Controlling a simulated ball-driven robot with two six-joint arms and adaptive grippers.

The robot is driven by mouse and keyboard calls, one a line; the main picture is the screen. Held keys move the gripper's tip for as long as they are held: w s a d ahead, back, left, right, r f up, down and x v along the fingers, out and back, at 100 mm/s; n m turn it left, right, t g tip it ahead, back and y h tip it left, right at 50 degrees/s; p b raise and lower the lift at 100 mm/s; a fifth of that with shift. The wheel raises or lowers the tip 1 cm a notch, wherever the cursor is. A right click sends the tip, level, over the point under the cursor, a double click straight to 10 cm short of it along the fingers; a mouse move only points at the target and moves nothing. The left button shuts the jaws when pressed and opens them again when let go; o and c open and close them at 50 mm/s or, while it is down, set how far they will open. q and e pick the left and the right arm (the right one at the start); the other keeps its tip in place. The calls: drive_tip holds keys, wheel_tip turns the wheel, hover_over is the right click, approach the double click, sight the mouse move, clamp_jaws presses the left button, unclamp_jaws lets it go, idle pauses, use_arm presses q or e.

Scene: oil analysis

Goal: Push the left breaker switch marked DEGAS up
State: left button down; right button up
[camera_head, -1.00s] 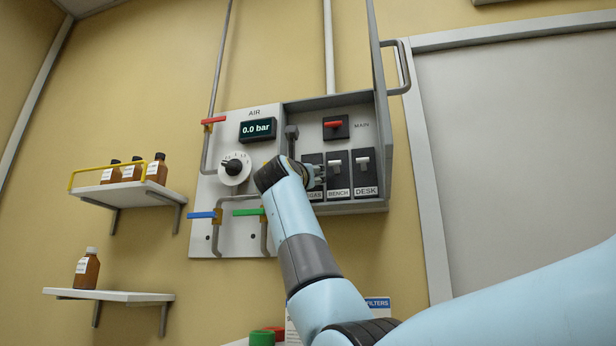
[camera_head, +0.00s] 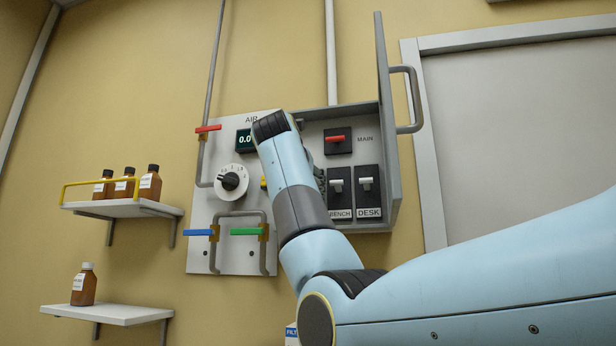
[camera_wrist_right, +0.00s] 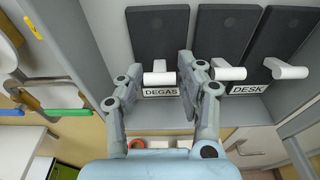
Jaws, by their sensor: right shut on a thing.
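The DEGAS switch (camera_wrist_right: 158,40) is a black plate with a white lever (camera_wrist_right: 158,78) above its label in the right wrist view. My right gripper (camera_wrist_right: 162,72) has one finger on each side of this lever and is shut on it. In the head view my right gripper (camera_head: 318,178) is mostly hidden behind my wrist, which also covers the DEGAS switch. My left gripper is not in view.
The BENCH switch (camera_head: 339,190) and DESK switch (camera_head: 368,190) stand close to the right, below the red MAIN switch (camera_head: 337,140). The cabinet's open door (camera_head: 386,110) is at the right. The AIR panel (camera_head: 232,262) with valves is at the left.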

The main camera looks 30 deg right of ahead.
drive_tip(key=shift+r+g+y+p, duration=0.3)
drive_tip(key=shift+y+p, duration=0.1)
drive_tip(key=shift+p, duration=0.3)
drive_tip(key=shift+f, duration=0.1)
drive_tip(key=o, duration=0.9)
drive_tip(key=v, duration=1.2)
drive_tip(key=shift+a, duration=0.1)
drive_tip(key=shift+w, duration=0.1)
